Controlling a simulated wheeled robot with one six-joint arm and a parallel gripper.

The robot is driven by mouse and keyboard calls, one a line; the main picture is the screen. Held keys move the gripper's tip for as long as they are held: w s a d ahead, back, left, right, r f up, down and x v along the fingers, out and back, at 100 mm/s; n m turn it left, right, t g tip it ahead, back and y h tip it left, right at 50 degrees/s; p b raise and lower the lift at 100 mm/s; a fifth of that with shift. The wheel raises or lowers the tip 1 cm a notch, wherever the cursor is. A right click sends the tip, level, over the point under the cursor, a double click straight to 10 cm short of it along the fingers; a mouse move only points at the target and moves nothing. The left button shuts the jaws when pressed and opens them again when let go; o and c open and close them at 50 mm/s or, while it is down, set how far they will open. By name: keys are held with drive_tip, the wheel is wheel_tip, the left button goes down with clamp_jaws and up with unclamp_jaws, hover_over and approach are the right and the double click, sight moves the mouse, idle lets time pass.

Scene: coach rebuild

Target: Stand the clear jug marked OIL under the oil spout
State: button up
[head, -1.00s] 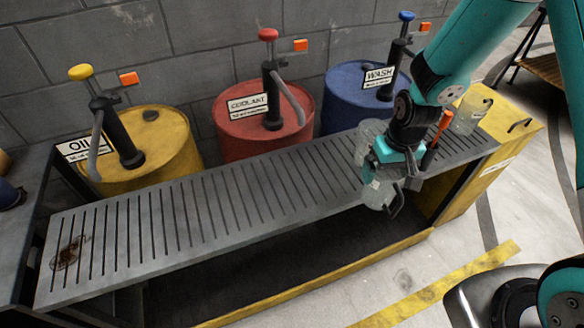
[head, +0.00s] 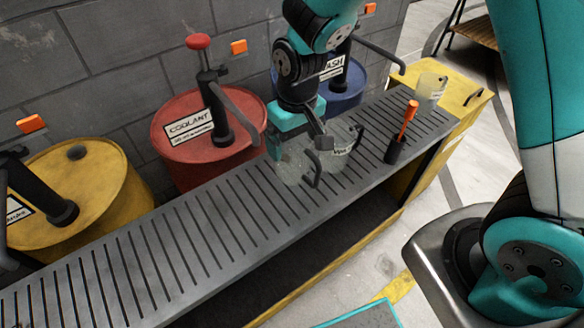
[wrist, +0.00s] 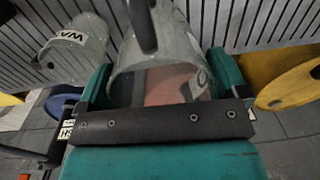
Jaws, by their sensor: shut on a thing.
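My gripper (head: 294,138) is shut on a clear jug (head: 292,163), held upright over the slatted rack between the red and blue drums. I cannot tell whether its base touches the slats. In the wrist view this jug (wrist: 165,50) sits between the fingers (wrist: 160,88), its dark handle toward the top; its label is too edge-on to read. The yellow oil drum (head: 105,185) stands at the left, with its black pump (head: 45,198) partly cut off by the picture edge. The end of the oil spout is out of view.
A second clear jug (head: 338,152), marked WA..., stands just right of the held one and shows in the wrist view (wrist: 85,45). A holder with an orange-handled tool (head: 397,148) and another jug (head: 431,90) are farther right. The rack (head: 150,255) is clear leftward.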

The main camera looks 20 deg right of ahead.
sight(294, 169)
wheel_tip(294, 169, down, 9)
drive_tip(key=shift+r, duration=0.1)
idle(0.3)
drive_tip(key=o, duration=0.8)
drive_tip(key=shift+f, duration=0.2)
drive_tip(key=shift+c, duration=0.2)
drive_tip(key=shift+o, duration=0.5)
drive_tip(key=shift+r, duration=0.1)
